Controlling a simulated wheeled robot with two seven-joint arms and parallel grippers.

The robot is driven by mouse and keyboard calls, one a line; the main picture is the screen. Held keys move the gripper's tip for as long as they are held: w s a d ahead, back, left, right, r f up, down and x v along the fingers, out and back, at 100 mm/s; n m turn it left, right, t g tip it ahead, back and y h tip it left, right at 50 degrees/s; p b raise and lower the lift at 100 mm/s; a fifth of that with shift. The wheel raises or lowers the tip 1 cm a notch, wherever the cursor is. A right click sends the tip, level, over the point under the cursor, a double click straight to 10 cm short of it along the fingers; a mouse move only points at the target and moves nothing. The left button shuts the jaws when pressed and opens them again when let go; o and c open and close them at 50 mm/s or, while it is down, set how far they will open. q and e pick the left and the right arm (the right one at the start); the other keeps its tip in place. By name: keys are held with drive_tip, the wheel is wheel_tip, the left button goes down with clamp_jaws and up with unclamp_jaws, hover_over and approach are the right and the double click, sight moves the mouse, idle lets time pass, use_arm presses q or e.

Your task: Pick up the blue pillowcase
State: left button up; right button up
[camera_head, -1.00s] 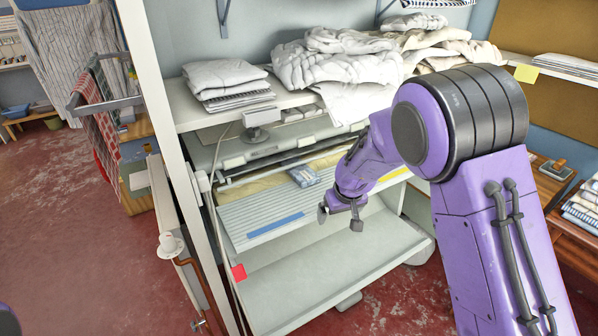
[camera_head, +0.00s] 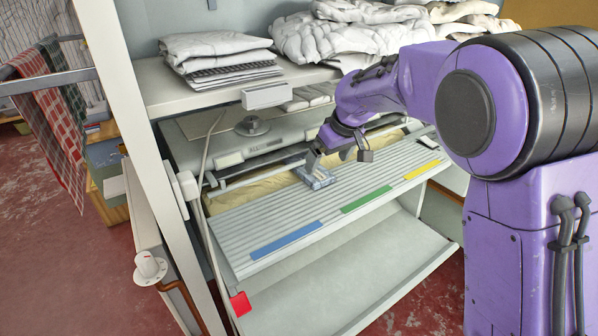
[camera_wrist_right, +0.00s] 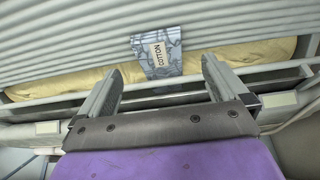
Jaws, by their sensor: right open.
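The blue pillowcase (camera_head: 317,178) is a small folded grey-blue patterned cloth. It lies at the back edge of the ribbed feed board (camera_head: 330,190), against the yellow padded roller (camera_head: 262,186). My right gripper (camera_head: 338,159) is open and empty, just above and behind the pillowcase. In the wrist view its fingertips (camera_wrist_right: 161,66) are spread to either side of the pillowcase's near part; I cannot tell whether they touch it. My left gripper is not in view.
A shelf (camera_head: 200,92) with folded white linen (camera_head: 220,50) and heaped sheets (camera_head: 350,38) overhangs the ironer. Blue (camera_head: 286,240), green (camera_head: 367,199) and yellow (camera_head: 422,170) strips mark the board's front edge. A lower tray (camera_head: 340,265) is empty.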

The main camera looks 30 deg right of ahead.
sight(319, 176)
drive_tip(key=shift+w+a+f, duration=0.1)
drive_tip(key=shift+w+f, duration=0.15)
drive_tip(key=shift+f, duration=0.6)
drive_tip(key=x, duration=0.5)
drive_tip(key=shift+w+d, duration=0.25)
drive_tip(key=shift+w, duration=0.15)
drive_tip(key=shift+s+r, duration=0.1)
drive_tip(key=shift+c, duration=1.2)
drive_tip(key=c, duration=0.8)
